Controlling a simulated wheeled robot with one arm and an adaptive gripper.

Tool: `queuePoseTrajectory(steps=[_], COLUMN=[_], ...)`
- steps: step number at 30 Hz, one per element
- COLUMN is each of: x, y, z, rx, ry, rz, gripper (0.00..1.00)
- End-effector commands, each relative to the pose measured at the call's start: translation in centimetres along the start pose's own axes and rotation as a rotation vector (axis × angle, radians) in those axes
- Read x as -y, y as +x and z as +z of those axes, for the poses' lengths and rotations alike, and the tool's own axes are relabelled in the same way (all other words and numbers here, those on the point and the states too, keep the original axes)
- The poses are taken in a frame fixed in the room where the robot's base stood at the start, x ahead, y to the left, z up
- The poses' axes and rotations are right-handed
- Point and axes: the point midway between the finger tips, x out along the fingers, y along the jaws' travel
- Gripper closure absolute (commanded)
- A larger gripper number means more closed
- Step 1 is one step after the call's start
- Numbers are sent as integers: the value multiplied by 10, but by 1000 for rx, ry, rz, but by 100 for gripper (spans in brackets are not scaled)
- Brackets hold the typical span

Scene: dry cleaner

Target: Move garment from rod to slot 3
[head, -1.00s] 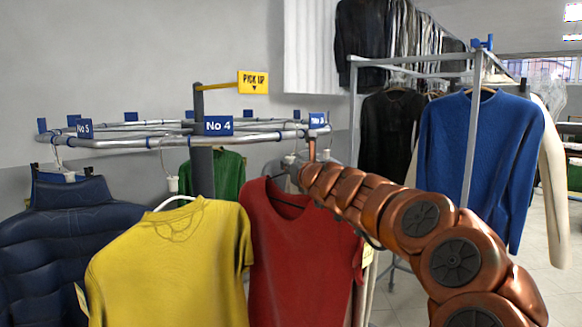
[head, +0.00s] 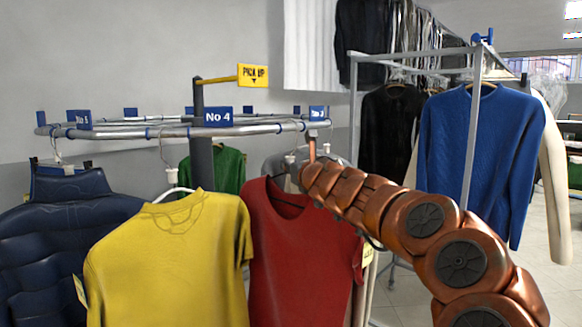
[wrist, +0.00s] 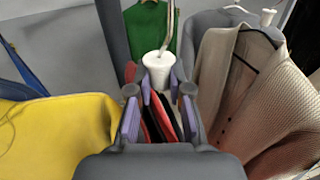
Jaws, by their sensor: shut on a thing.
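The red garment (head: 300,265) hangs upright below my gripper, just right of the yellow garment. In the wrist view my gripper (wrist: 160,100) is shut on its hanger, just below a white knob (wrist: 158,72) on the hanger's stem. A strip of the red garment shows between the fingers. In the head view my arm largely hides the gripper. The round rail (head: 165,130) carries blue number labels. The right-hand label (head: 317,113), which seems to read No 3, is close above the hanger's hook. I cannot tell whether the hook rests on the rail.
The yellow garment (head: 165,260) hangs close on the left under No 4 (head: 218,117), with a navy padded jacket (head: 60,250) beyond it. A green garment (head: 228,170) hangs behind. A beige knit (wrist: 245,95) is close right in the wrist view. A blue sweater (head: 480,150) hangs on the grey rack.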

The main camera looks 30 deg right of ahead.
Motion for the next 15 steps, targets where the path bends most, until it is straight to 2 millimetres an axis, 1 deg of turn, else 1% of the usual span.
queuePoseTrajectory(steps=[15], x=[0], y=[0], z=[-3], rx=[1], ry=[-1], rz=[0], gripper=[100])
